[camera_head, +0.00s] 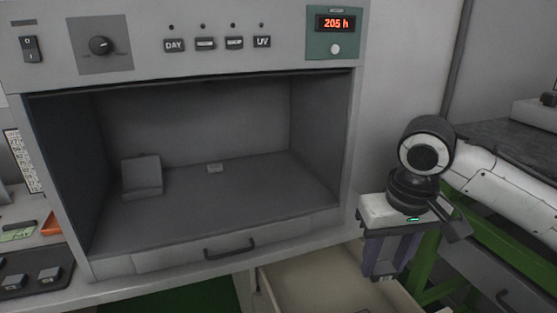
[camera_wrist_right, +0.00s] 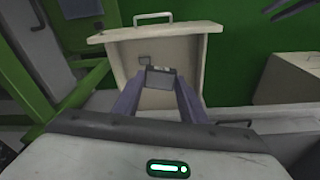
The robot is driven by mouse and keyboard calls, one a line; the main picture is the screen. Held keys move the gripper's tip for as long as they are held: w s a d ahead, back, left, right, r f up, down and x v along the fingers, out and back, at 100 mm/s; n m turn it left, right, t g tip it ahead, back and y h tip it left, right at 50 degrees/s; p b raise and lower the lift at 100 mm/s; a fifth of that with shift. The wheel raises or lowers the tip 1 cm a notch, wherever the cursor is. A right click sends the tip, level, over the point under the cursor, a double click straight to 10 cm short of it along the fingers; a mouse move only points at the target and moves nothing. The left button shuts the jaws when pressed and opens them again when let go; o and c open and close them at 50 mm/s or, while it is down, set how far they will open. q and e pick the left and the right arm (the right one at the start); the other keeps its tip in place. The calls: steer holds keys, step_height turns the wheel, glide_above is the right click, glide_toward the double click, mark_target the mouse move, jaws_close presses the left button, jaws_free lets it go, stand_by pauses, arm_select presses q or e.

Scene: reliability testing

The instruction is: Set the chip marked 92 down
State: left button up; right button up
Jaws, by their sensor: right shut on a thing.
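My right gripper (camera_head: 382,272) points down over an open cream drawer (camera_head: 318,290), right of the cabinet. In the right wrist view its purple fingers (camera_wrist_right: 158,88) are shut on a small dark chip (camera_wrist_right: 160,79). No number can be read on this chip, and it is hidden in the head view. The drawer also shows in the wrist view, with its front and handle (camera_wrist_right: 153,18) at the top.
Dark pieces (camera_head: 49,274) lie at the lower left. Green framework (camera_head: 425,262) stands beside the drawer.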

mark_target(392, 268)
step_height(392, 268, up, 9)
steer(key=d+m, duration=0.1)
steer(key=d, duration=0.1)
steer(key=s+f, duration=1.1)
steer(key=f, duration=0.2)
steer(key=shift+s+f, duration=0.3)
steer(key=shift+f, duration=0.05)
